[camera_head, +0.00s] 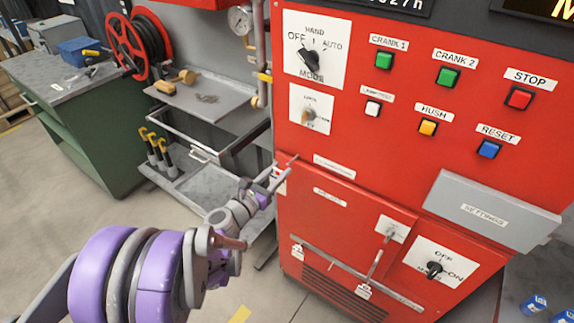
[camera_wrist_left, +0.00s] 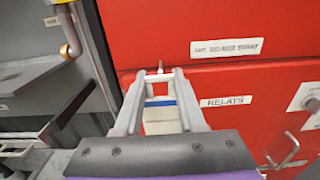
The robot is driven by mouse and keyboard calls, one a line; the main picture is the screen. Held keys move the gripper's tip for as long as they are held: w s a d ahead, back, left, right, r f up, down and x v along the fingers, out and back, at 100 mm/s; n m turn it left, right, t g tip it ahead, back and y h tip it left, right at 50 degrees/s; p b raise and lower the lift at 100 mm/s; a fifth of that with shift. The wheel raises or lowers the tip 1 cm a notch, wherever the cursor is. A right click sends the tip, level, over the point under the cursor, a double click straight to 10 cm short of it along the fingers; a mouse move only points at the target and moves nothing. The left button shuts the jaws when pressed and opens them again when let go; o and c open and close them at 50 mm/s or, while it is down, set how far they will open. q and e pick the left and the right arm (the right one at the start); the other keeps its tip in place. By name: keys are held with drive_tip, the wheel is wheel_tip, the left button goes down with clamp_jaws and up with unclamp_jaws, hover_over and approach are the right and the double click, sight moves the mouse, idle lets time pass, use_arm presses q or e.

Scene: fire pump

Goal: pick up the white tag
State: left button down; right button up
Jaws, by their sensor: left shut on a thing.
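My left gripper (camera_head: 277,176) reaches to the left front edge of the red cabinet (camera_head: 330,225). In the left wrist view its fingers (camera_wrist_left: 160,73) are closed in around a small piece at their tips. A white tag (camera_wrist_left: 160,120) with a blue stripe shows between and below the fingers, against the red cabinet front. In the head view the white tag (camera_head: 281,182) is a small pale patch beside the fingertips, partly hidden by them. The exact contact between fingers and tag is hard to see. My right gripper is not in view.
Other white tags (camera_head: 297,253) hang on a metal bar low on the cabinet front. A grey settings cover (camera_head: 490,208) juts out at right. A grey cart with an open drawer (camera_head: 205,140) stands left of the cabinet. A green workbench (camera_head: 85,125) is further left.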

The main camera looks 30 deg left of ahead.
use_arm(q)
drive_tip(key=shift+s+a, duration=0.1)
drive_tip(key=shift+s, duration=0.9)
wheel_tip(320, 180, up, 14)
drive_tip(key=p, duration=0.3)
drive_tip(key=shift+w, duration=0.25)
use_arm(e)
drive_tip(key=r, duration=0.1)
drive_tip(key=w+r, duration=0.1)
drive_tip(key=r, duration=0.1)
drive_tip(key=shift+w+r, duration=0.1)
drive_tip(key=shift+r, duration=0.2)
use_arm(q)
drive_tip(key=shift+f, duration=0.15)
